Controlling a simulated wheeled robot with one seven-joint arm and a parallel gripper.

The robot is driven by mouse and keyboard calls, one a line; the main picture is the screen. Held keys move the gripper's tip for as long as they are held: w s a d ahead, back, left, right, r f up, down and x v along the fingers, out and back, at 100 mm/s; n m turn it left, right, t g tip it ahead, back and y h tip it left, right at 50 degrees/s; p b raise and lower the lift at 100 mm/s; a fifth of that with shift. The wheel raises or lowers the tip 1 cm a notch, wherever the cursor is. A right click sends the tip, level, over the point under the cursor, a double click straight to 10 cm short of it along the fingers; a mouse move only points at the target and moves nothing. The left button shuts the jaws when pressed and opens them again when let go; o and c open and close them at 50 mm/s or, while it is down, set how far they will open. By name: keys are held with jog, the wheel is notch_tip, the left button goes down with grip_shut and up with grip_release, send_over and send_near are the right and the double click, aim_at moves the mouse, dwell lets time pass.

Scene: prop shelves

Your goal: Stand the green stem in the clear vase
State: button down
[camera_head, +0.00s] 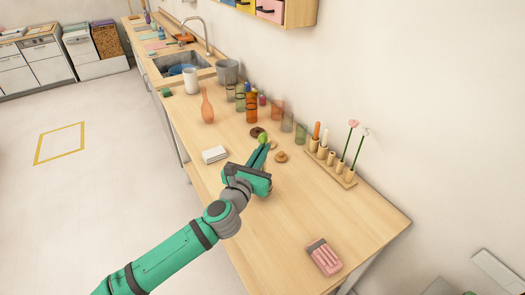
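Two thin green stems stand in the wooden holder (331,168) at the right: the pink-topped stem (345,148) and the pale-topped stem (359,150). I cannot tell which see-through vessel is the clear vase; a greenish see-through vessel (287,121) and another (300,134) stand near the wall, left of the holder. My gripper (263,152) is over the middle of the counter, left of the holder and apart from the stems. Its fingers point away toward the back. A small round green thing (263,138) shows at the fingertips; I cannot tell whether it is held or behind them.
Orange (252,108) and other tinted vessels stand along the wall. The counter's right front is mostly clear.

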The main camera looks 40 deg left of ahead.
jog(key=shift+f, duration=0.95)
dwell(0.3)
jog(key=c, duration=1.9)
grip_release()
jog(key=v, duration=1.1)
